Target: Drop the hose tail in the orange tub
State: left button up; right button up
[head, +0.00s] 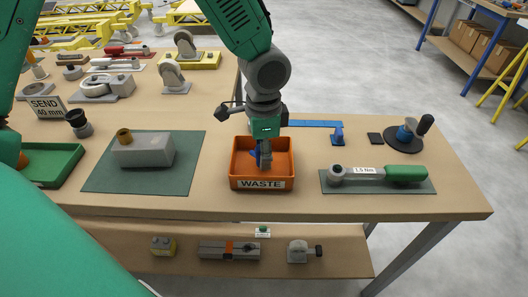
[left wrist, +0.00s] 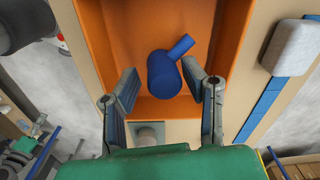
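The orange tub (head: 283,170), labelled WASTE, stands on the near workbench; its orange floor and walls also fill the middle of the left wrist view (left wrist: 120,40). The blue hose tail (left wrist: 164,75), a thick stub with a thinner branch, shows inside the tub's outline, just beyond my left fingertips. In the head view only a bit of blue shows beside my fingers. My left gripper (head: 265,160) points down into the tub. In the left wrist view its fingers (left wrist: 168,88) are spread apart, with no visible contact with the hose tail. My right gripper is not in view.
Right of the tub lie a green-handled torque wrench (head: 375,174) on a mat, a blue bar (head: 312,124) and a round black disc tool (head: 404,136). Left is a grey block (head: 146,150) on a green mat. A lower shelf (head: 340,255) holds several fixtures.

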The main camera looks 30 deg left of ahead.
pick_arm(q)
jog(key=shift+d+r, duration=0.15)
jog(key=shift+d, duration=0.65)
jog(key=shift+d+r, duration=0.1)
jog(key=shift+d, duration=0.05)
jog(key=shift+w+r, duration=0.1)
jog(key=shift+r, duration=0.2)
notch_tip(320, 180, up, 11)
jog(key=a+p, duration=0.1)
jog(key=p, duration=0.1)
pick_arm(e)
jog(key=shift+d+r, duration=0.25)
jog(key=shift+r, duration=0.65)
